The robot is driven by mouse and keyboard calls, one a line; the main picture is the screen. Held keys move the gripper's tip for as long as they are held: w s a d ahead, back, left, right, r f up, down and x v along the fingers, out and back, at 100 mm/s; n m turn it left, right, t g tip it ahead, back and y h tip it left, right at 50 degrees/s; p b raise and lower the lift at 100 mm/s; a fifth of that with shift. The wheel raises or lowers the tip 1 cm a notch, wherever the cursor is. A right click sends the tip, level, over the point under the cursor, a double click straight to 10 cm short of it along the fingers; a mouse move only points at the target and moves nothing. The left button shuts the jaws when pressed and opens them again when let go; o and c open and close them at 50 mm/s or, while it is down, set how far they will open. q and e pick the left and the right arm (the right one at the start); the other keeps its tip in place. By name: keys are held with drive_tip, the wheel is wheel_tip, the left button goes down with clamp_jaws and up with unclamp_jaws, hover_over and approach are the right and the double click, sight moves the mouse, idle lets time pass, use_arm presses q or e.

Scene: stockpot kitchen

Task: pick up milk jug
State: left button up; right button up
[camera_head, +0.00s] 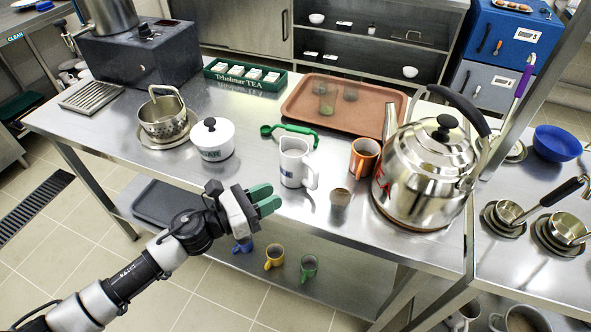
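The milk jug (292,164) is a white jug with a dark label and a handle on its right side. It stands upright near the front edge of the steel table. My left gripper (265,200) has green finger pads. It is in front of the table edge, to the lower left of the jug and apart from it. Nothing shows held in it, but the angle hides how far the fingers are parted. My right gripper is out of view.
A small brown cup (340,199), an orange mug (364,158) and a large steel kettle (428,172) stand right of the jug. A white lidded pot (212,140) is left. A green scoop (290,133) and brown tray (300,98) lie behind.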

sight(314, 180)
use_arm(q)
drive_tip(key=shift+m+g, duration=0.5)
drive_tip(key=shift+m, duration=0.2)
drive_tip(key=p+x, duration=0.1)
drive_tip(key=x, duration=0.4)
drive_tip(key=shift+d, duration=0.15)
drive_tip(key=p+x, duration=0.2)
drive_tip(key=x, duration=0.2)
drive_tip(key=shift+w+d, duration=0.25)
drive_tip(key=shift+w, duration=0.05)
drive_tip(key=shift+w+d, duration=0.2)
drive_tip(key=shift+d, duration=0.2)
drive_tip(key=c, duration=0.4)
clamp_jaws()
